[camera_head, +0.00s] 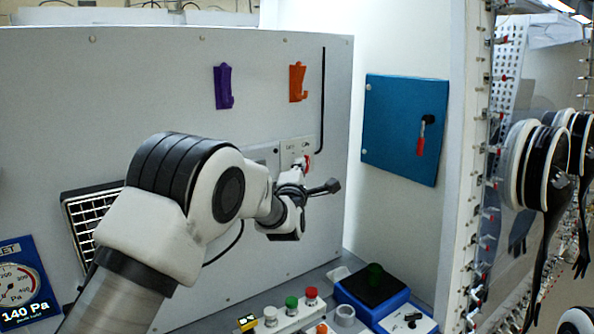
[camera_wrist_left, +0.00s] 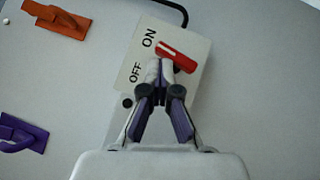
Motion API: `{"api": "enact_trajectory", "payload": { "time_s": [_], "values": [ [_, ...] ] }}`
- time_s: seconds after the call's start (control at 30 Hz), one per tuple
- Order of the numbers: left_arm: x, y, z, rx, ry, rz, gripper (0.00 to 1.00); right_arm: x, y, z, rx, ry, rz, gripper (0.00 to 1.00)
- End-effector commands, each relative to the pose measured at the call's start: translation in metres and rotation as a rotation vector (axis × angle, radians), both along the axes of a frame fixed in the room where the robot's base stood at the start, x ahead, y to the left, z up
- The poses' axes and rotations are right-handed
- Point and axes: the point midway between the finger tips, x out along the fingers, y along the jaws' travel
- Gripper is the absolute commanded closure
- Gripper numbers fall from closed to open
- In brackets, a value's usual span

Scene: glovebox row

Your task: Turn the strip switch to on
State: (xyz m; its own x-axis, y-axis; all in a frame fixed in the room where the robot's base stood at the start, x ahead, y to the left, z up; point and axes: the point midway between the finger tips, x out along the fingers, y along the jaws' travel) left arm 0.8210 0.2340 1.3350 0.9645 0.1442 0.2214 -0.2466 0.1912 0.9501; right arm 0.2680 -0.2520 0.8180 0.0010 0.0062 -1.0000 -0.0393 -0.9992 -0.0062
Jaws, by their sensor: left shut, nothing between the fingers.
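The strip switch is a red bar-shaped knob (camera_wrist_left: 180,57) on a pale plate (camera_wrist_left: 192,35) lettered ON and OFF. In the left wrist view the knob lies tilted, its white-marked end close to the ON lettering and above OFF. In the head view the plate (camera_head: 294,147) is on the grey wall, and the red knob (camera_head: 307,161) is partly hidden by my gripper. My left gripper (camera_wrist_left: 160,68) is shut and empty, its tips at the knob's lower left edge. I cannot tell whether they touch it. My right gripper is not in view.
A purple hook (camera_head: 223,87) and an orange hook (camera_head: 297,82) are above the switch. A blue panel with a red handle (camera_head: 421,138) is on the right wall. Coloured buttons (camera_head: 291,303) and a blue box (camera_head: 372,290) stand below. Wall around the switch is mostly clear.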

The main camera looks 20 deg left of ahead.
Motion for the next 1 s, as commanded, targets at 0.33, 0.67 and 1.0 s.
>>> {"api": "enact_trajectory", "payload": {
  "time_s": [0.33, 0.67, 1.0],
  "values": [
    [0.002, -0.002, 0.003, 0.116, 0.148, -0.001, 1.00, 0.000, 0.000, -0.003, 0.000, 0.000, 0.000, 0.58],
    [0.003, -0.003, 0.007, 0.114, 0.147, 0.000, 1.00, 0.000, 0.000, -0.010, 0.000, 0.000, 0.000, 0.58],
    [0.003, -0.003, 0.008, 0.113, 0.146, 0.000, 1.00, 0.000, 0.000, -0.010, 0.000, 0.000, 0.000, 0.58]
  ]
}}
